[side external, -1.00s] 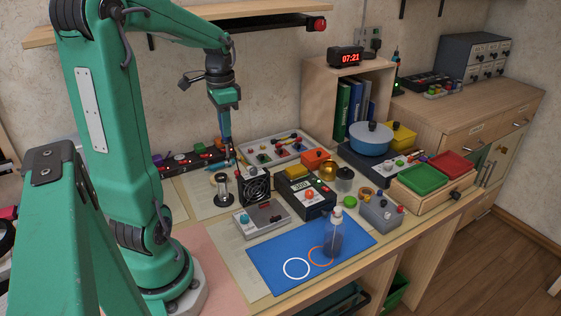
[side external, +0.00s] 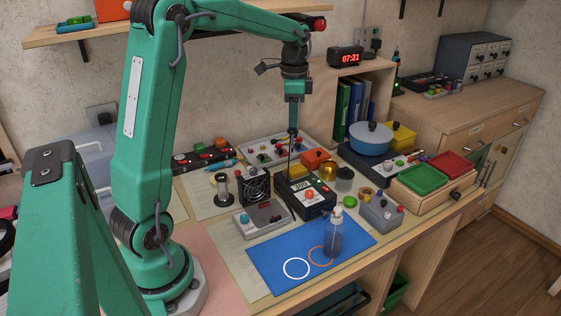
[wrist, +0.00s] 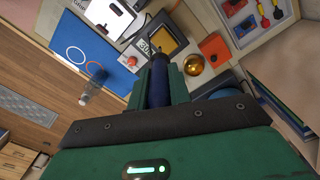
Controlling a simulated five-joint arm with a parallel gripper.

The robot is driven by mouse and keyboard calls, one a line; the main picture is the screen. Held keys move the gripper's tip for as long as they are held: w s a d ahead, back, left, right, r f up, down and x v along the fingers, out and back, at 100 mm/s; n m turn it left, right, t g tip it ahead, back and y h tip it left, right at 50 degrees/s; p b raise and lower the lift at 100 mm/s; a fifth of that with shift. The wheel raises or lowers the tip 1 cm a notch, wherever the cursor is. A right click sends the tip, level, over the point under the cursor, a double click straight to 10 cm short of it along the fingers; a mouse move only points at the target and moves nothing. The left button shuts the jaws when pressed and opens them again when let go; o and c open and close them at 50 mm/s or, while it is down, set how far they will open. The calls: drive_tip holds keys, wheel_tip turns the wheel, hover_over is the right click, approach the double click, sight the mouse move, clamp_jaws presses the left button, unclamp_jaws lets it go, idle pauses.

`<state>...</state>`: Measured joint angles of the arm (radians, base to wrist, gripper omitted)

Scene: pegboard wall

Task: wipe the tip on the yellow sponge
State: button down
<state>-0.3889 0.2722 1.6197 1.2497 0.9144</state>
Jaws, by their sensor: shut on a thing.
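My gripper (side external: 293,103) is shut on a soldering iron with a dark blue handle (side external: 293,140), held upright with its thin tip pointing down. The handle also shows between the jaws in the wrist view (wrist: 158,82). The tip is at the yellow sponge (side external: 297,174), which is set in the top of a black station (side external: 312,205) with a lit display and a red knob. In the wrist view the sponge (wrist: 164,37) lies just beyond the iron's end. I cannot tell whether the tip touches it.
A black fan (side external: 254,187) and a coil stand (side external: 223,188) are left of the station. An orange box (side external: 315,160) and a brass ball (side external: 328,171) stand close behind it. A clear bottle (side external: 334,235) stands on the blue mat (side external: 270,262) in front.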

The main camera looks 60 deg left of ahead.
sight(293, 130)
drive_tip(key=shift+f, duration=0.1)
drive_tip(key=shift+f, duration=2.3)
drive_tip(key=shift+f, duration=0.65)
idle(1.8)
drive_tip(key=shift+w, duration=1.8)
idle(1.1)
drive_tip(key=shift+s, duration=0.15)
